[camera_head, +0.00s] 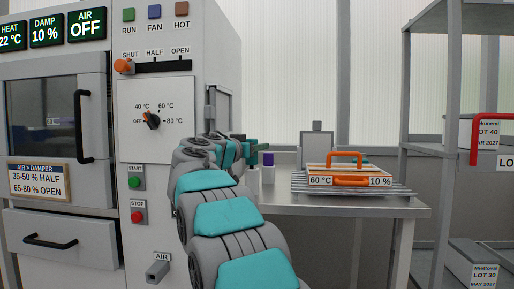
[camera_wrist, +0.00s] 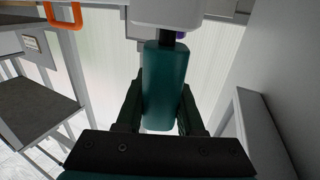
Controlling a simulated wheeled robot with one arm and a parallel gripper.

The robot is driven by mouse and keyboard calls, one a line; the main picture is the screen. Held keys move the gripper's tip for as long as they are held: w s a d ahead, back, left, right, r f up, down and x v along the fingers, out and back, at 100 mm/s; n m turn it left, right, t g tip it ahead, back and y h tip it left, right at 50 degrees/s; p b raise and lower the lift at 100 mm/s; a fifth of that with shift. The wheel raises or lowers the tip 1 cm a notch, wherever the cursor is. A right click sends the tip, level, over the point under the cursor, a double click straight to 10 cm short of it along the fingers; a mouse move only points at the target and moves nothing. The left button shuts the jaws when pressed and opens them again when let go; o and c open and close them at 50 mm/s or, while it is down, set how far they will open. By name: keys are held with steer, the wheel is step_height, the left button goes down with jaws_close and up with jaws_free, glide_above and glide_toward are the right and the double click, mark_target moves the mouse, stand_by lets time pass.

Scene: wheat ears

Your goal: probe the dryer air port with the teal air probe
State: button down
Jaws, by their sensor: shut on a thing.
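The teal air probe (camera_wrist: 165,88) is between the two dark fingers of my gripper (camera_wrist: 162,95) in the wrist view. My gripper is shut on its handle. A short black shaft (camera_wrist: 167,37) runs from the handle to a white holder (camera_wrist: 180,12); whether the tip sits inside it I cannot tell. In the head view my arm reaches back to the table and largely hides the gripper. The dryer (camera_head: 215,70) stands at the left. Its grey air port (camera_head: 158,270), under the AIR label, is low on the front panel, apart from the gripper.
A purple-topped item in a white holder (camera_head: 268,172) stands beside my gripper. An orange-handled tray box (camera_head: 350,174) rests on a rack on the metal table (camera_head: 345,208). Shelving (camera_head: 450,90) stands at the right. The dryer side wall is close to my arm.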

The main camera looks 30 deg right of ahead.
steer(key=shift+r, duration=0.1)
stand_by(0.3)
step_height(320, 180, up, 6)
steer(key=p, duration=0.3)
steer(key=shift+r, duration=0.15)
stand_by(0.5)
steer(key=shift+r+p, duration=1.15)
steer(key=shift+r, duration=1.7)
